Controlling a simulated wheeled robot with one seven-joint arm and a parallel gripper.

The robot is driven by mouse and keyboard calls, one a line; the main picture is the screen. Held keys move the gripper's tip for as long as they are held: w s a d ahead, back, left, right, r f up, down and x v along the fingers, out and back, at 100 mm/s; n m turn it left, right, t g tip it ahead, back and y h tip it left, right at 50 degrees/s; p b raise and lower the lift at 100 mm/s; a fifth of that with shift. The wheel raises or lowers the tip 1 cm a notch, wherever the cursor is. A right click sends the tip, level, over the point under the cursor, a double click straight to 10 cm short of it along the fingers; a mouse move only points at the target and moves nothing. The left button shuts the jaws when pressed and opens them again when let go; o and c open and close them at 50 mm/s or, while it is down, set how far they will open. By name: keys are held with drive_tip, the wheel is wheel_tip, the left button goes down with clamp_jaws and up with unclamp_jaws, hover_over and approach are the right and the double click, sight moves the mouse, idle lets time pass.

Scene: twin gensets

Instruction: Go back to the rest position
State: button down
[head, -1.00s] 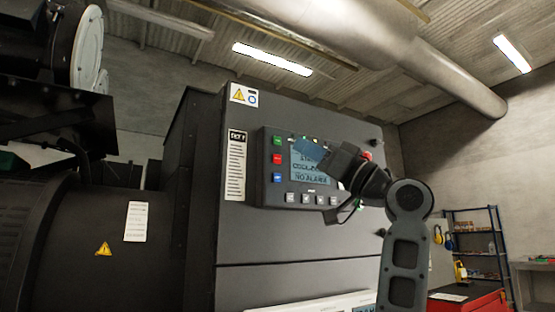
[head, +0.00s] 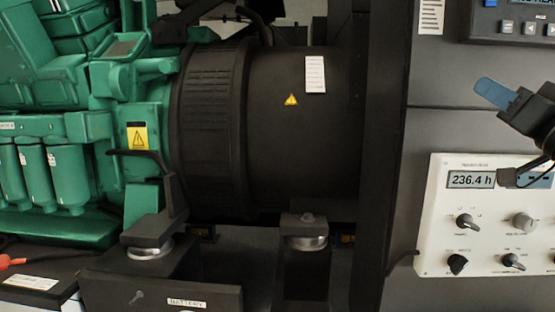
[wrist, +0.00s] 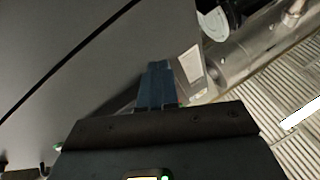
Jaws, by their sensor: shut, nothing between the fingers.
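My gripper (head: 492,93) is at the right edge of the head view, with its blue fingers closed together and empty. It is in front of the dark genset cabinet (head: 450,130), below the control panel (head: 510,22) and above the white meter panel (head: 480,215). In the wrist view the blue fingers (wrist: 157,88) are together and hold nothing. They point past the dark cabinet face (wrist: 70,60) toward the ceiling. Most of my arm is outside the head view. I cannot tell the gap between my gripper and the cabinet.
The meter panel has several knobs and a display reading 236.4 h. The green engine (head: 60,110) and black generator housing (head: 310,140) fill the left and middle. A battery box (head: 170,285) stands low in front. A ceiling pipe (wrist: 255,50) shows in the wrist view.

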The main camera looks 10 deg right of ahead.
drive_tip(key=s+a+f+m+g+h, duration=0.1)
drive_tip(key=a+f+m+g+h, duration=0.2)
drive_tip(key=f, duration=1.4)
drive_tip(key=s+a+f+g, duration=0.1)
drive_tip(key=s+a+f, duration=0.35)
drive_tip(key=f, duration=0.35)
drive_tip(key=s+a+f+g, duration=0.1)
drive_tip(key=s+a+f, duration=0.2)
drive_tip(key=s+f, duration=0.35)
drive_tip(key=s+a+f+n+g, duration=0.2)
drive_tip(key=s+a+f, duration=0.4)
drive_tip(key=s+f, duration=0.4)
drive_tip(key=s+a+n+y, duration=0.1)
drive_tip(key=s+a, duration=0.1)
drive_tip(key=s, duration=0.7)
drive_tip(key=s+a+n+g+y, duration=0.1)
drive_tip(key=s+a+n, duration=0.1)
drive_tip(key=s, duration=0.7)
drive_tip(key=shift+a+r+n+y, duration=0.2)
drive_tip(key=shift+a+n+y, duration=0.1)
drive_tip(key=shift+a, duration=0.5)
drive_tip(key=shift+s, duration=0.1)
idle(1.2)
